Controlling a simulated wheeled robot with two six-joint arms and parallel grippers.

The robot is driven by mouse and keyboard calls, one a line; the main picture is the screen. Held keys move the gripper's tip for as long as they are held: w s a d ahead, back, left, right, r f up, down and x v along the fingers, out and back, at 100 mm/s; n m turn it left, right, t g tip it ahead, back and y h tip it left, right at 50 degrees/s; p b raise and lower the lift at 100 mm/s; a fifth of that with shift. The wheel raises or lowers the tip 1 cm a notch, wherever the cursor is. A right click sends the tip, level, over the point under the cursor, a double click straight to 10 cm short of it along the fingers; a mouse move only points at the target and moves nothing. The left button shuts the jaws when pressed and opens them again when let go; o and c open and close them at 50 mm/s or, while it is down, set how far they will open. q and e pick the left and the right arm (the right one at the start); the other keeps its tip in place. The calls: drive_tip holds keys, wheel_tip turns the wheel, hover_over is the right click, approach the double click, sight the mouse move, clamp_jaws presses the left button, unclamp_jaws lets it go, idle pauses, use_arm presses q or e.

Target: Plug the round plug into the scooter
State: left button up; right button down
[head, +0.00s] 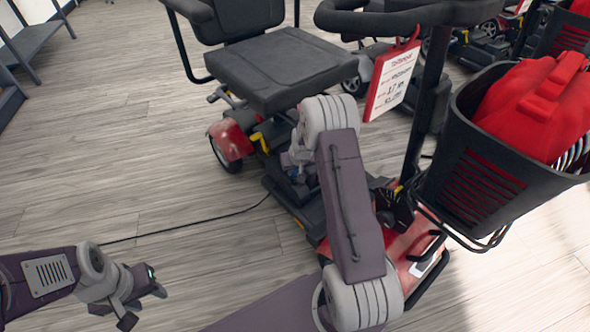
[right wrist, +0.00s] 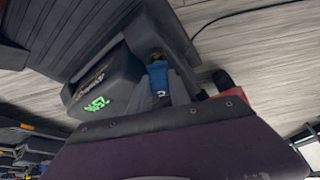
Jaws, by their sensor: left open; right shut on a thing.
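The scooter (head: 285,70) stands in the middle of the head view, with a black seat, red panels and a low dark deck. My right arm reaches over it, and my right gripper (head: 297,165) is down beside the body below the seat, partly hidden by the arm. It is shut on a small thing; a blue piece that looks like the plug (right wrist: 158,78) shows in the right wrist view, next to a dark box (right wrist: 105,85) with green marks. The plug's tip and the socket cannot be made out. My left gripper (head: 132,297) is open and empty above the floor.
A black cable (head: 200,228) runs along the wooden floor to the scooter. A front basket (head: 485,165) holds a red bag (head: 540,105). A price tag (head: 393,80) hangs from the handlebar. More scooters stand behind at right.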

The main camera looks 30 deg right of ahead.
drive_tip(key=shift+f+b, duration=0.8)
drive_tip(key=shift+f, duration=0.2)
idle(0.3)
drive_tip(key=c, duration=1.1)
unclamp_jaws()
drive_tip(key=p+v, duration=0.6)
drive_tip(key=v, duration=0.3)
drive_tip(key=shift+r, duration=0.1)
